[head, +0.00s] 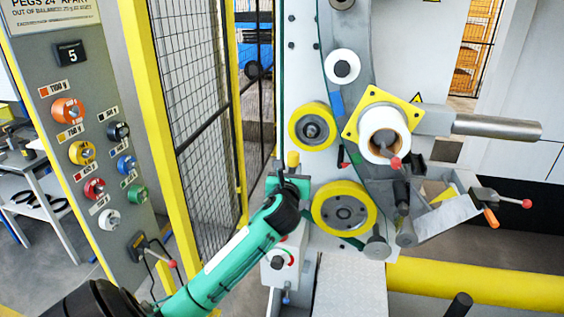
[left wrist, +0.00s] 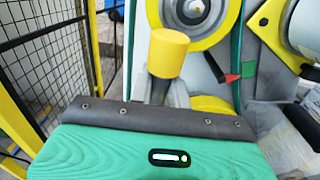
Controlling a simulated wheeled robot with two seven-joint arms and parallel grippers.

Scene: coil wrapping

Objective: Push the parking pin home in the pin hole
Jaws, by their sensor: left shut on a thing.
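The parking pin shows as a yellow cylindrical knob (head: 293,158) on the machine's front plate, left of the lower yellow roller. In the left wrist view the yellow knob (left wrist: 169,52) stands on a dark shaft above my finger's dark edge. My left gripper (head: 288,184), green and black, is just below the knob and shut on the pin. Its green finger with a dark riveted strip (left wrist: 155,117) fills the bottom of the left wrist view. The pin hole and the pin's lower end are hidden behind my gripper. My right gripper is not in view.
Yellow-rimmed rollers (head: 312,127) (head: 344,208) sit close to the right of my gripper. A red pointer (left wrist: 231,78) is right of the knob. A mesh fence (head: 200,120) and a peg panel (head: 90,150) stand to the left. A grey box with a red knob (head: 282,262) is below.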

